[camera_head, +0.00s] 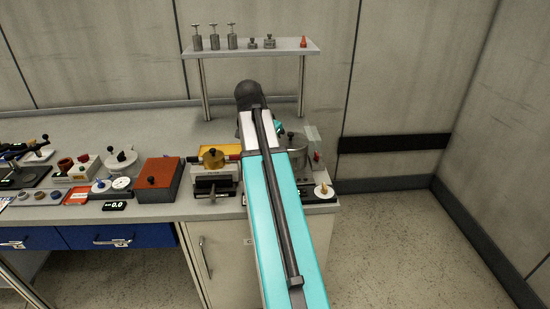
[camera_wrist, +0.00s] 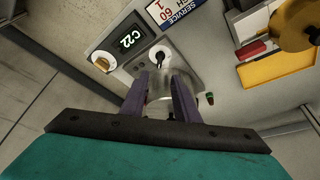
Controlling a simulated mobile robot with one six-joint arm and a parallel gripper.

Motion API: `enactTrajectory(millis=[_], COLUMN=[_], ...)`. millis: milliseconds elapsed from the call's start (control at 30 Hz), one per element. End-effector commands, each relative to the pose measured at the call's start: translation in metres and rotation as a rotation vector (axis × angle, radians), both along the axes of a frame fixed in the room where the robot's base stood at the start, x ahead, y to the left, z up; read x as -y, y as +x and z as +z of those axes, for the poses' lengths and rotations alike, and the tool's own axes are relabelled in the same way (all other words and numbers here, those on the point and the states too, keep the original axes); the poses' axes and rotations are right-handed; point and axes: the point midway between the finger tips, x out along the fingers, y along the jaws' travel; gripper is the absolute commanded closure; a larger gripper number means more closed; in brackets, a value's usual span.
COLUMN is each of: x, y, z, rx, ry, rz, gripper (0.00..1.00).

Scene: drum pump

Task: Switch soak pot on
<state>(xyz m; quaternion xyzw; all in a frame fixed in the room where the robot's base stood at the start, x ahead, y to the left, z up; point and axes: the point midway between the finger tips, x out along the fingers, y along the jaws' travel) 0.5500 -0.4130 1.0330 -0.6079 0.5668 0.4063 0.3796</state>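The soak pot appears to be the grey lidded pot (camera_head: 297,143) at the right end of the bench, partly hidden behind my arm in the head view. In the wrist view, a grey control panel (camera_wrist: 128,75) has a lit display (camera_wrist: 131,38) and a cream knob (camera_wrist: 104,64); this knob also shows in the head view (camera_head: 323,190). A round pale fitting with a black lever or knob (camera_wrist: 160,58) lies just beyond my fingertips. My gripper (camera_wrist: 162,80) has its two fingers apart, pointing at this fitting. I cannot tell whether they touch it. My arm hides the gripper in the head view.
A yellow tray (camera_wrist: 277,70) and a brass-coloured pot (camera_head: 213,158) stand left of my arm in the head view. An orange-topped box (camera_head: 158,180) is farther left. A shelf (camera_head: 270,48) with weights stands behind. Open floor (camera_head: 390,240) lies to the right.

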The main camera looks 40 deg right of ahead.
Motion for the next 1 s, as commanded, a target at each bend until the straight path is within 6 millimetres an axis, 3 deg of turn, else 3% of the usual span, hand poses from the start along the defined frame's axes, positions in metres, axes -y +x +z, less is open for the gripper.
enactTrajectory(millis=[233, 1000], x=[-0.0049, -0.0053], y=[-0.0003, -0.0006], z=[0.0115, 0.0121], rx=[0.0, 0.0], ry=[0.0, 0.001], rz=[0.0, 0.0], gripper=[0.72, 0.72])
